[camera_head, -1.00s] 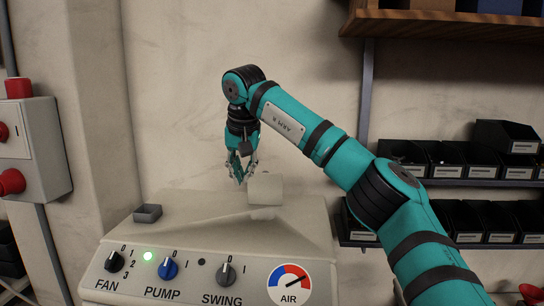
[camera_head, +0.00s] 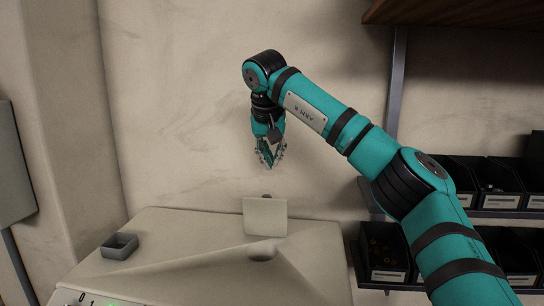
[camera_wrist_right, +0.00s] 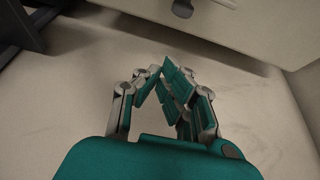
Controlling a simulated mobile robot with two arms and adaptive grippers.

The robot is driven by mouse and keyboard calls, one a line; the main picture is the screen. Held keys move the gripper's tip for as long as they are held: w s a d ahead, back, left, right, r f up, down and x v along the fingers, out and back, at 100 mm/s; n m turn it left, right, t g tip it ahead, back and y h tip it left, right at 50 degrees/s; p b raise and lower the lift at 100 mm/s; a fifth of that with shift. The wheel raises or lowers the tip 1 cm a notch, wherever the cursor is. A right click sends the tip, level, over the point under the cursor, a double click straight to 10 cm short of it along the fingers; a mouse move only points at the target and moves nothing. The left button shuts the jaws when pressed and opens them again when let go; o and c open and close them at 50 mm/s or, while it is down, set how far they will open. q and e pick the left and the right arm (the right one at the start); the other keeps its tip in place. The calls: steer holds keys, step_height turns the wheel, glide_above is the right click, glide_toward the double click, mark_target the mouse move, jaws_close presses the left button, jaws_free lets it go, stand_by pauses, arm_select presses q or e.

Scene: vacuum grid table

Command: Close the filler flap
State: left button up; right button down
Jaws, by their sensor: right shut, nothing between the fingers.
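The filler flap (camera_head: 264,216) is a flat beige plate standing raised on top of the beige machine housing (camera_head: 190,245). A small dark knob (camera_head: 266,196) shows just above its top edge. A round recess, which looks like the filler opening (camera_head: 262,252), lies in front of the flap's foot. My right gripper (camera_head: 270,163) hangs fingers down above the flap, apart from it. Its fingertips meet with nothing between them, as the right wrist view also shows (camera_wrist_right: 165,72). My left gripper is in neither view.
Dark bins (camera_head: 385,250) stand on shelves at the right, with a wooden shelf (camera_head: 470,15) above. The plain wall behind the housing is clear.

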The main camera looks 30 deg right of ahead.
mark_target(266, 214)
steer(key=p+x, duration=0.2)
steer(key=x, duration=0.6)
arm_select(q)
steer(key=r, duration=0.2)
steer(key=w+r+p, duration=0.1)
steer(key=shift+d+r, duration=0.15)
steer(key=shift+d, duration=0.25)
arm_select(e)
steer(key=s+a, duration=0.2)
steer(key=s, duration=0.1)
steer(key=shift+s+a, duration=0.1)
steer(key=shift+a, duration=0.1)
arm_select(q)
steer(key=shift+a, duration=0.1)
